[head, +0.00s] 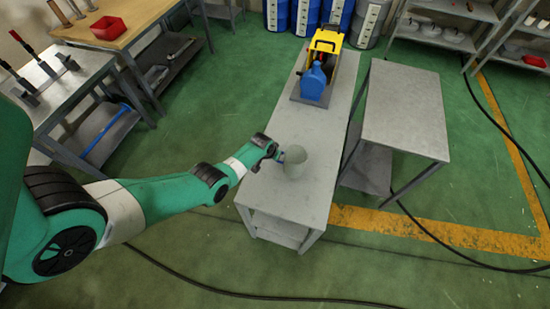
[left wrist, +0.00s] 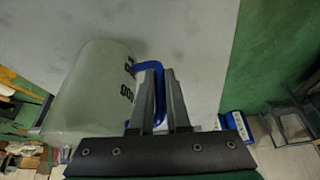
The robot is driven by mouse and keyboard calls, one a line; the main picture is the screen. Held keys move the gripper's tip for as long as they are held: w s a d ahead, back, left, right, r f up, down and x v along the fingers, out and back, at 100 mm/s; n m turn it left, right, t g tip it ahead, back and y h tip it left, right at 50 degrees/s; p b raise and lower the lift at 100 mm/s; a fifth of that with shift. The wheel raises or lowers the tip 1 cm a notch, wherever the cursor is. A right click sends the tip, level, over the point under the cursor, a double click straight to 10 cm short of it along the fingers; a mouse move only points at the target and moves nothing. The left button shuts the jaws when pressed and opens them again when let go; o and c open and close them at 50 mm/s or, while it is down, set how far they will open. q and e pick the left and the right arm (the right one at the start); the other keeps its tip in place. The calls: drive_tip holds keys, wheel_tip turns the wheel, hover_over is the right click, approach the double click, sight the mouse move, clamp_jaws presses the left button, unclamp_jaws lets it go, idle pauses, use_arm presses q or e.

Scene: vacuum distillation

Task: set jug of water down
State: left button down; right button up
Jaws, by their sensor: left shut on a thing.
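The jug (head: 295,163) is a pale, translucent vessel at the near part of the long grey table (head: 300,200). In the left wrist view the jug (left wrist: 95,90) shows dark markings on its side and a blue handle (left wrist: 148,68). My left gripper (head: 280,156) reaches in from the left side of the table. In the left wrist view the gripper's fingers (left wrist: 160,90) are shut on the blue handle. I cannot tell whether the jug's base touches the tabletop. My right gripper is not in view.
A blue and yellow pump-like device (head: 318,70) stands at the table's far end. A separate grey table (head: 405,110) stands close on the right. The tabletop between the jug and the device is clear. Workbenches (head: 110,40) stand at upper left.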

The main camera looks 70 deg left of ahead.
use_arm(q)
drive_tip(key=shift+f, duration=0.15)
drive_tip(key=c, duration=0.9)
unclamp_jaws()
drive_tip(key=p+v, duration=1.2)
